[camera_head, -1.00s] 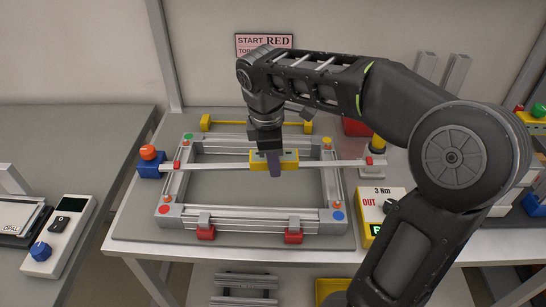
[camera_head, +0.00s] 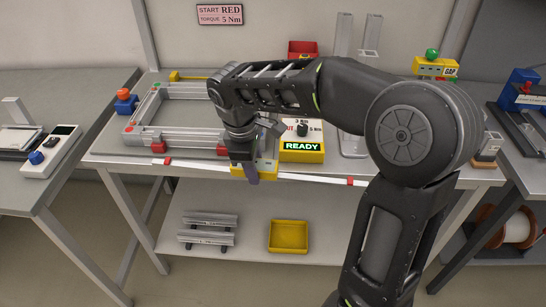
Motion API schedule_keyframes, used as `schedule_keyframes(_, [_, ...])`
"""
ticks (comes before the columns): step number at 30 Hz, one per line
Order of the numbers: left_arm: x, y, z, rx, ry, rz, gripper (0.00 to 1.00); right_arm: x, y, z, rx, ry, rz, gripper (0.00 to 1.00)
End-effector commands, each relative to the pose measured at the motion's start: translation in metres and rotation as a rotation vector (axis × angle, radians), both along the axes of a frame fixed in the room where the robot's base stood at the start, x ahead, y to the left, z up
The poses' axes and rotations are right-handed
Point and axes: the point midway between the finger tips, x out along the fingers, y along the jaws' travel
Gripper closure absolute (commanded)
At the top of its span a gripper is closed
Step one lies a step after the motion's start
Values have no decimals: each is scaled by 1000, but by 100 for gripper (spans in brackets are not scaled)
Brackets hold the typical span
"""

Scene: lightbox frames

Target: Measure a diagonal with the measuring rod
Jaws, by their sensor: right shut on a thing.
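The measuring rod (camera_head: 205,164) is a thin pale bar with a yellow middle grip (camera_head: 268,171) and a red slider near each end. My right gripper (camera_head: 252,176) points down and is shut on the yellow grip. The rod lies nearly level across the picture at the table's front edge, in front of the aluminium frame (camera_head: 178,133). The frame is a rectangle with coloured dots at its corners; my right arm hides its right side. Red clamps (camera_head: 158,147) sit at its front rail. My left gripper is out of view.
A yellow torque box (camera_head: 302,153) reading READY stands right of the frame. A blue block with an orange knob (camera_head: 124,95) is at its left. A sign (camera_head: 220,14) reads START RED, TORQUE 5 Nm. A yellow bin (camera_head: 288,236) is on the lower shelf.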

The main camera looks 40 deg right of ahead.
Motion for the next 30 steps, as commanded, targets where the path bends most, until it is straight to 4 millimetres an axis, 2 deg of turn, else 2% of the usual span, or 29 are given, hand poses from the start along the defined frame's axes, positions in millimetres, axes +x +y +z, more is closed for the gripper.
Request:
schedule_keyframes(7, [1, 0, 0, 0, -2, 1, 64, 19, 44, -38, 0, 0, -112, 100])
schedule_keyframes(16, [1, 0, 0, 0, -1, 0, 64, 28, 95, -83, 12, 3, -245, 100])
schedule_keyframes(21, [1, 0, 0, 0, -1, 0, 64, 28, 105, -92, 15, 2, -278, 100])
schedule_keyframes(30, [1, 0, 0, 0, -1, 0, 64, 28, 104, -91, 15, 2, -278, 100])
